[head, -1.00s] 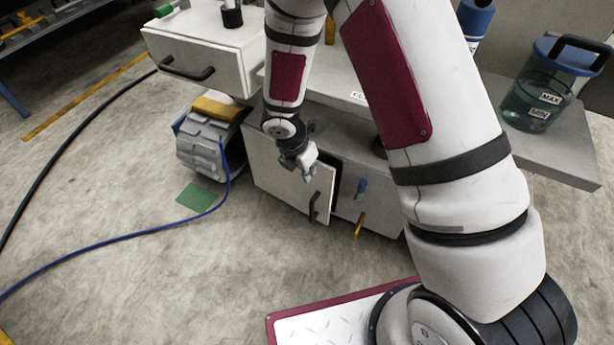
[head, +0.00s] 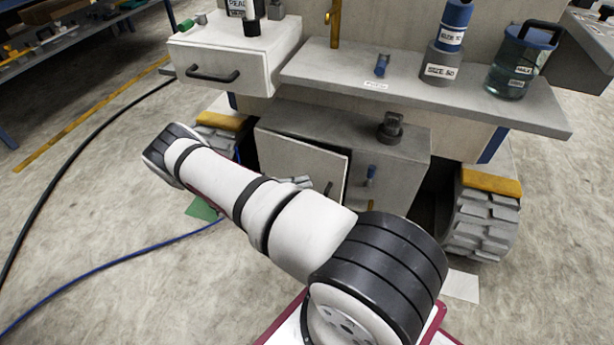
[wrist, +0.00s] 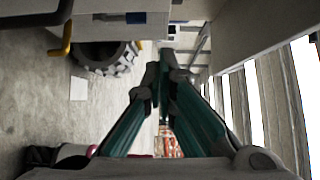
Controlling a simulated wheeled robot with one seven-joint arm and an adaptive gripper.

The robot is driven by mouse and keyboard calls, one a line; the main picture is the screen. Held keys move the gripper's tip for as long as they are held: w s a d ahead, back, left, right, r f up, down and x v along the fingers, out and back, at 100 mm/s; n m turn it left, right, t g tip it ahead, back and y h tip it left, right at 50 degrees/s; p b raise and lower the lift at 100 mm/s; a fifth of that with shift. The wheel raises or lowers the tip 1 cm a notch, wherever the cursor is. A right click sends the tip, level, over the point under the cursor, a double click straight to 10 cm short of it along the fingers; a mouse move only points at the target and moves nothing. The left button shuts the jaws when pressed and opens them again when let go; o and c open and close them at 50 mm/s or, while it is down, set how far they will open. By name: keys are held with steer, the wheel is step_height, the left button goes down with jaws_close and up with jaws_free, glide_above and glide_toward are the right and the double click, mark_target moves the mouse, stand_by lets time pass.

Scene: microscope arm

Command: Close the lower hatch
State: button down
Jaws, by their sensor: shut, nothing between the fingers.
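The lower hatch (head: 300,160) is a pale grey door on the front of the low cabinet (head: 400,155). It stands slightly ajar, with a dark gap along its top and right edge. Its black handle (head: 328,188) is near the right edge; my arm hides the lower part of the door. In the head view my gripper is mostly hidden behind my arm, with a small grey piece showing in front of the door. In the wrist view my gripper (wrist: 165,75) is shut and empty, its fingertips together. I cannot tell whether it touches the door.
An open drawer (head: 235,60) juts out above left. A shelf (head: 420,85) holds bottles above the cabinet. Floor at left holds cables.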

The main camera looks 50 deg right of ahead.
mark_target(338, 160)
steer(key=shift+w+d+b+x, duration=0.2)
steer(key=shift+w+b+x, duration=0.2)
steer(key=shift+x, duration=1.7)
steer(key=shift+w+d+b+x, duration=0.25)
steer(key=shift+w+b+x, duration=0.15)
steer(key=shift+x, duration=1.65)
steer(key=shift+w+d+b+x, duration=0.2)
steer(key=shift+w+b+x, duration=0.2)
steer(key=shift+x, duration=1.7)
steer(key=shift+n+t+h, duration=0.3)
steer(key=shift+n+t, duration=0.1)
steer(key=shift+t, duration=0.2)
steer(key=d+b, duration=0.1)
steer(key=d, duration=0.1)
steer(key=w+d, duration=0.1)
steer(key=d, duration=0.2)
steer(key=shift+f+b, duration=0.1)
steer(key=shift+b, duration=0.3)
steer(key=shift+w, duration=0.15)
steer(key=shift+d, duration=0.1)
